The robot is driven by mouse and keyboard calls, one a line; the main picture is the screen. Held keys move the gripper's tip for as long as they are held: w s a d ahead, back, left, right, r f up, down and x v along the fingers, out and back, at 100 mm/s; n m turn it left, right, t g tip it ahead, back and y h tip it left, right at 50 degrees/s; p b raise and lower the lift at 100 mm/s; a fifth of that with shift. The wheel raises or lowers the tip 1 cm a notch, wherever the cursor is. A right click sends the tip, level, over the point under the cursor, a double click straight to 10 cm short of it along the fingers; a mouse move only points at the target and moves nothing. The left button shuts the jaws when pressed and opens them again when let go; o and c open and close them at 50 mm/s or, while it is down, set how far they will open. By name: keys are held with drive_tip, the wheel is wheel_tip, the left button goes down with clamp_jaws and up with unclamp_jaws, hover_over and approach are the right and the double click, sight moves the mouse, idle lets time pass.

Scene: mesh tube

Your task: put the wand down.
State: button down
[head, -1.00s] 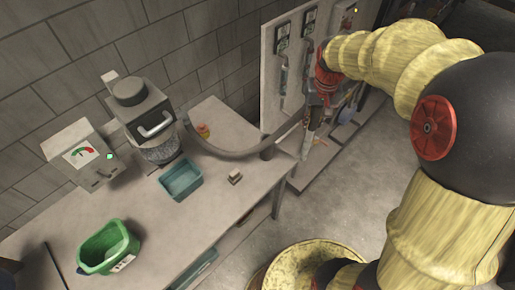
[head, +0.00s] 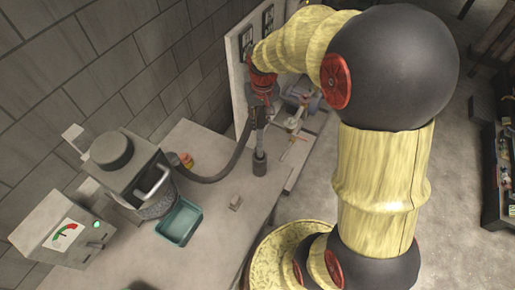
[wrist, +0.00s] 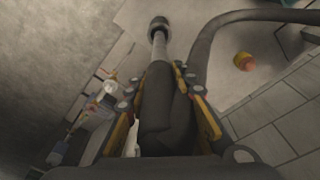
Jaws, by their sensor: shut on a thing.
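My gripper (head: 258,106) is shut on the wand (head: 257,138), which hangs nearly upright below it at the bench's far right corner. In the wrist view the wand (wrist: 158,48) runs from between the fingers toward a dark round piece (wrist: 157,23). A short dark cylinder (head: 259,166) shows at the wand's lower end in the head view. I cannot tell whether the wand is in it, touching it or just above it. A dark hose (head: 222,172) curves from my gripper to the grey machine (head: 137,168).
A tool panel (head: 240,60) stands behind my gripper. Open floor (head: 310,190) lies right of the bench.

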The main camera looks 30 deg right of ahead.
sight(260, 142)
wheel_tip(260, 142, down, 13)
drive_tip(key=shift+f, duration=0.1)
idle(0.4)
drive_tip(key=shift+f+b, duration=0.25)
drive_tip(key=shift+b, duration=0.1)
drive_tip(key=c, duration=1.5)
unclamp_jaws()
drive_tip(key=shift+r, duration=0.1)
